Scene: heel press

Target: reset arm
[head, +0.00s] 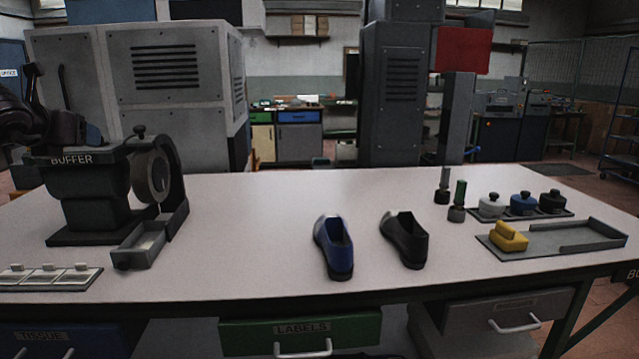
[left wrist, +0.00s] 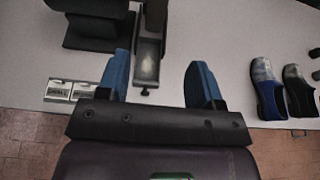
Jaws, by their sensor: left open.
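My left arm comes in at the left edge of the head view, with its left gripper (head: 92,134) near the top of the buffer machine (head: 90,195). In the left wrist view the two blue fingers of the left gripper (left wrist: 159,78) stand wide apart with nothing held between them. My right gripper is in neither view. A blue shoe (head: 333,248) and a black shoe (head: 405,240) stand side by side, apart, on the middle of the table. In the left wrist view the blue shoe (left wrist: 268,92) and black shoe (left wrist: 298,92) are at the right.
A grey tray (head: 140,247) sits at the buffer's front, with small lidded boxes (head: 48,275) left of it. At right are a yellow block (head: 509,237) on a flat tray (head: 560,240), lidded pots (head: 523,203) and two upright tools (head: 457,203). The table's centre back is clear.

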